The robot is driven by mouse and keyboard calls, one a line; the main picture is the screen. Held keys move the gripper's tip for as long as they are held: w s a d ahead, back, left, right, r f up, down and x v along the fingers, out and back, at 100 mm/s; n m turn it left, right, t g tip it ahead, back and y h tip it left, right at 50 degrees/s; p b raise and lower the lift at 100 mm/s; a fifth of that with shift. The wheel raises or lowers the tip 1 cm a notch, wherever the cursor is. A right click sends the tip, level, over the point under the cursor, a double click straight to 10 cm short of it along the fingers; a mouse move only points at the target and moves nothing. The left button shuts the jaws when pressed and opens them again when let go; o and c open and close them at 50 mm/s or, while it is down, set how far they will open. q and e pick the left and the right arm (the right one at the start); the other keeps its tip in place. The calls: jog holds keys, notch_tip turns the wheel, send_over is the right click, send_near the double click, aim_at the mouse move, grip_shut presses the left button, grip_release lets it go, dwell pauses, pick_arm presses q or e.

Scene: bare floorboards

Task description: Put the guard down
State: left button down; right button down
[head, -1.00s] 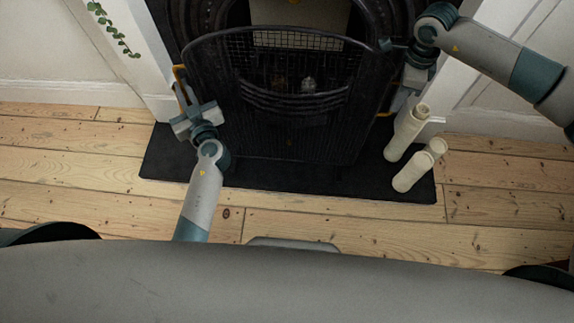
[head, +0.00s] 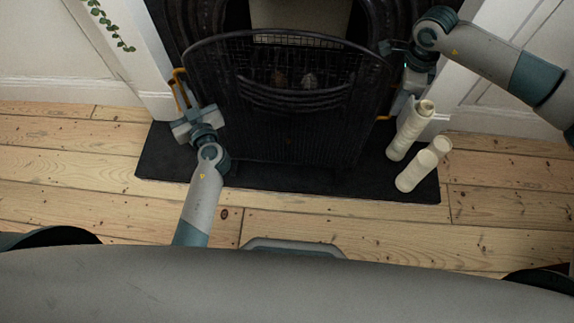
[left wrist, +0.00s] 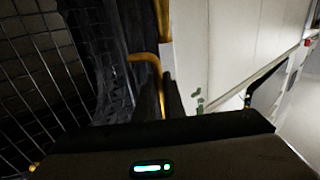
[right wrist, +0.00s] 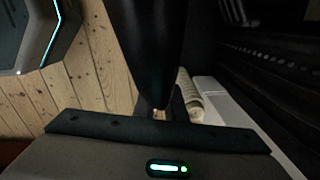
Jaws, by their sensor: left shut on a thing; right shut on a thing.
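The guard (head: 290,125) is a black mesh fire guard with a curved top and brass side handles. It is upright before the fireplace, over the dark hearth. I cannot tell whether its lower edge touches the hearth. My left gripper (head: 186,108) is shut on the guard's left brass handle (head: 178,88), which also shows in the left wrist view (left wrist: 147,62) beside the mesh. My right gripper (head: 404,104) is shut at the guard's right side, by the right brass handle (head: 384,117). Its fingertips are mostly hidden in the right wrist view.
The fireplace (head: 366,18) is behind the guard, between white surrounds. Bare floorboards (head: 330,222) lie clear in front. A trailing plant (head: 110,25) hangs at upper left.

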pick_arm(q)
jog(key=shift+f+b, duration=0.3)
pick_arm(e)
jog(key=shift+f, duration=0.35)
pick_arm(q)
jog(key=c, duration=1.8)
grip_release()
jog(key=shift+c, duration=0.2)
pick_arm(e)
jog(key=c, duration=1.8)
grip_release()
pick_arm(q)
jog(key=shift+s+d, duration=0.1)
jog(key=shift+d, duration=0.05)
jog(key=v, duration=1.1)
jog(key=shift+s, duration=0.3)
jog(key=shift+d, duration=0.15)
pick_arm(e)
jog(key=shift+r, duration=0.2)
notch_tip(320, 180, up, 12)
jog(key=shift+f, duration=0.15)
